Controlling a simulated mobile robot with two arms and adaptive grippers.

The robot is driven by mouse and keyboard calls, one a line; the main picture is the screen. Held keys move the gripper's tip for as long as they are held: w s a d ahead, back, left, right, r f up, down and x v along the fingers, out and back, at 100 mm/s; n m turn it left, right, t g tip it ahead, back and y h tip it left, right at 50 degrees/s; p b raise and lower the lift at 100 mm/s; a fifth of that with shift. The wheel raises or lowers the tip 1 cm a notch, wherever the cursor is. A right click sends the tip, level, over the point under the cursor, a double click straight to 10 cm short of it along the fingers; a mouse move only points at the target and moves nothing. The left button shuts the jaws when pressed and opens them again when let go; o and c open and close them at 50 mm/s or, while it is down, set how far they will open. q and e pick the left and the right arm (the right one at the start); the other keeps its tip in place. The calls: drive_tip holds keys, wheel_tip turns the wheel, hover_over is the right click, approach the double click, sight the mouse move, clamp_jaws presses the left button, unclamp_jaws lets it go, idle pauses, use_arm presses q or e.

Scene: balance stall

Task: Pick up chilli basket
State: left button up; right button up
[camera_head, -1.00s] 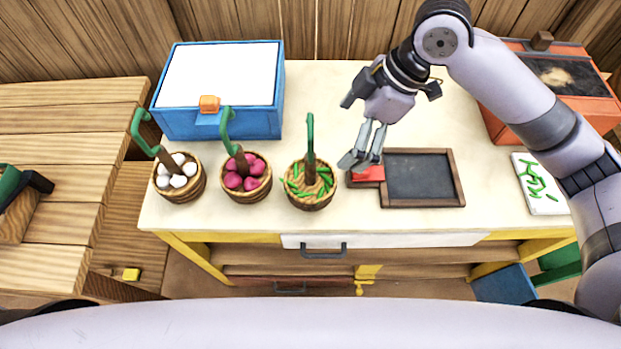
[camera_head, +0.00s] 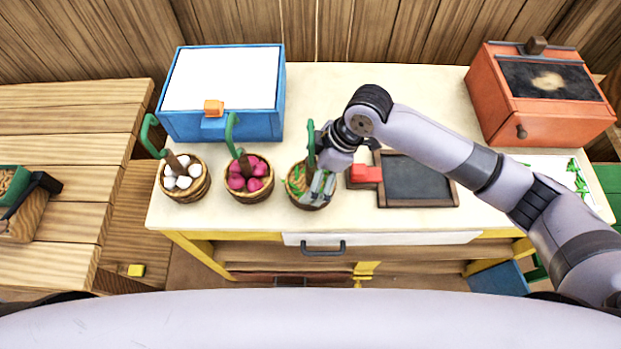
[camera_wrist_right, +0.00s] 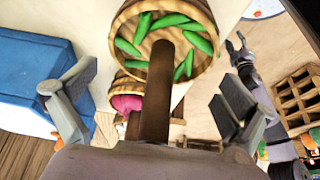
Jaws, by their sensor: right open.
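The chilli basket (camera_head: 297,187) is a round woven basket of green chillies with a tall handle, brown below and green on top. It stands at the front of the table, right of the other two baskets. My right gripper (camera_head: 322,186) is over its right side and hides part of it. In the right wrist view the chilli basket (camera_wrist_right: 207,62) is at the top, and its brown handle post (camera_wrist_right: 158,95) runs between the spread fingers of my right gripper (camera_wrist_right: 158,103). The fingers are apart and do not visibly touch the post.
A basket of pink vegetables (camera_head: 249,193) and one of white ones (camera_head: 185,194) stand to the left. A blue box (camera_head: 225,125) is behind them. A slate board (camera_head: 418,180) with a red block (camera_head: 366,173) lies to the right. An orange box (camera_head: 550,118) is at the back right.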

drive_tip(key=shift+f, duration=0.1)
drive_tip(key=shift+c, duration=0.2)
drive_tip(key=c, duration=2)
drive_tip(key=shift+f, duration=0.1)
clamp_jaws()
